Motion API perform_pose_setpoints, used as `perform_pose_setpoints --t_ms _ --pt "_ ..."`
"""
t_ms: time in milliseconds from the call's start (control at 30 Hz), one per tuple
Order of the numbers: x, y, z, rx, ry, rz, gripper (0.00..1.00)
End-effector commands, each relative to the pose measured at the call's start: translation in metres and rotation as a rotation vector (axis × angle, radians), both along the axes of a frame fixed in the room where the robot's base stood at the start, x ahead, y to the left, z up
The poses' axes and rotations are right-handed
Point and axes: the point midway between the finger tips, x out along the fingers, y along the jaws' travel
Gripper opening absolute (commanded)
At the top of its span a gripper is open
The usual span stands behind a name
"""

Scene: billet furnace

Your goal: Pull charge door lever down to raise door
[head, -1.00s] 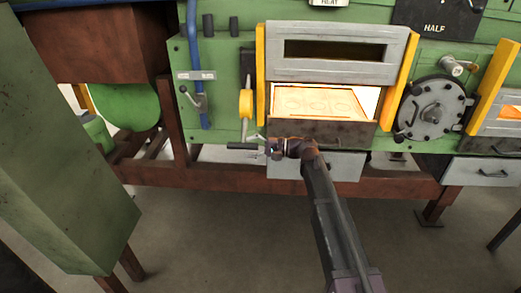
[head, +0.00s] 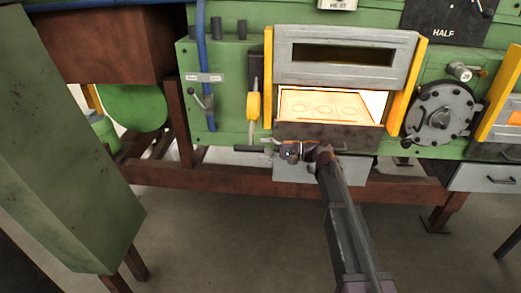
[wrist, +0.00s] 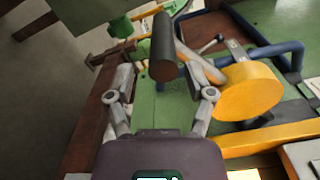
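The charge door lever has a yellow hub (head: 253,106), a pale arm hanging down, and a black handle (head: 249,149) at its low end. In the wrist view the black handle (wrist: 163,48) points toward the camera between the fingers, with gaps visible on both sides. The yellow hub (wrist: 249,91) is to its right. My gripper (head: 270,145) is open, just right of the handle; its fingers also show in the wrist view (wrist: 162,72). The grey charge door (head: 347,55) is raised, with the glowing opening (head: 325,103) showing below it.
Yellow guide rails (head: 268,75) flank the door. A dark sill (head: 330,134) lies below the opening, just above my wrist. A small lever (head: 202,100) and blue pipe (head: 205,65) are on the left. A round bolted hatch (head: 440,113) is on the right. The floor in front is clear.

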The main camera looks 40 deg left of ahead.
Motion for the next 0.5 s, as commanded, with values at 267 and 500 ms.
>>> perform_pose_setpoints --t_ms 267,500 --pt "0.007 -0.012 0.001 0.000 0.000 0.000 0.68" --pt "0.013 -0.023 0.001 0.000 0.000 0.000 0.68"
